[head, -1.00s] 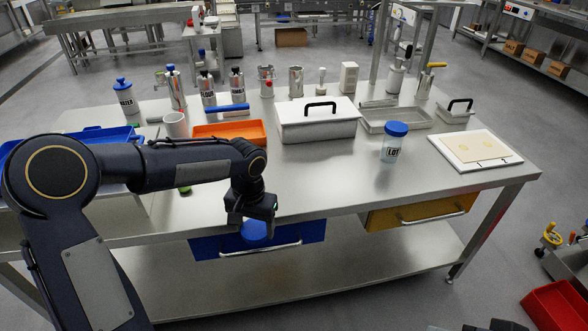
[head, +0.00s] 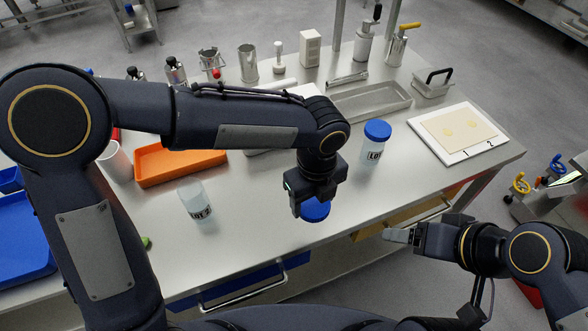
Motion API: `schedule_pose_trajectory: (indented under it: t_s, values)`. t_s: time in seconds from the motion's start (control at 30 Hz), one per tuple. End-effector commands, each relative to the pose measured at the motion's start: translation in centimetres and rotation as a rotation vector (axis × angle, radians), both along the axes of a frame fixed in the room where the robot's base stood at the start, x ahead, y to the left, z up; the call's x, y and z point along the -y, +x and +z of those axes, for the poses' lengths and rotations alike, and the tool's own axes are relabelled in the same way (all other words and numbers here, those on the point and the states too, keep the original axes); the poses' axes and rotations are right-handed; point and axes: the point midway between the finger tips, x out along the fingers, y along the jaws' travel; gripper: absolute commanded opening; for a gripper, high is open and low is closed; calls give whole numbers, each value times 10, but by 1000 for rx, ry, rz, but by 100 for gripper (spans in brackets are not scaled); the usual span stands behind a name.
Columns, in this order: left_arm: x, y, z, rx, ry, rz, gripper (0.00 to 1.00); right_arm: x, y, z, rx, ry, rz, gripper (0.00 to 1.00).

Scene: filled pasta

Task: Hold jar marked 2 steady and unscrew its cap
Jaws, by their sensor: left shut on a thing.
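A clear jar (head: 195,203) with a label that seems to read LOT 2 stands open, without a cap, on the steel table, left of my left gripper. My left gripper (head: 313,203) points down near the table's front edge and is shut on a blue cap (head: 315,212), apart from the jar. Another jar (head: 373,152) marked LOT, its number not readable, wears a blue cap at the right. My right gripper (head: 400,236) is off the table's front edge at the right, pointing left, touching no jar; its finger gap cannot be made out.
An orange tray (head: 178,166) lies behind the open jar, with a white cup (head: 115,162) at its left. A blue tray (head: 25,240) is at far left. A white board (head: 458,133) is at right. Metal vessels line the back. The table's front middle is clear.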

Motion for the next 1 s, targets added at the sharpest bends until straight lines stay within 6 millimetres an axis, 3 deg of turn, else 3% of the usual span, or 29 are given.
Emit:
schedule_pose_trajectory:
  t_s: [0.37,0.5,0.7,0.87,1.0]
  values:
    - [-24,80,-36,-4,0,-3,35,0,0,15,0,0,0,75]
    - [-31,102,-64,-4,1,-5,35,0,0,18,0,0,0,75]
    - [-36,120,-86,-1,-1,-6,35,0,0,20,0,0,0,75]
    - [-38,126,-93,-1,-1,-6,35,0,0,21,0,0,0,75]
    - [-40,129,-112,-4,1,-7,35,0,0,22,0,0,0,75]
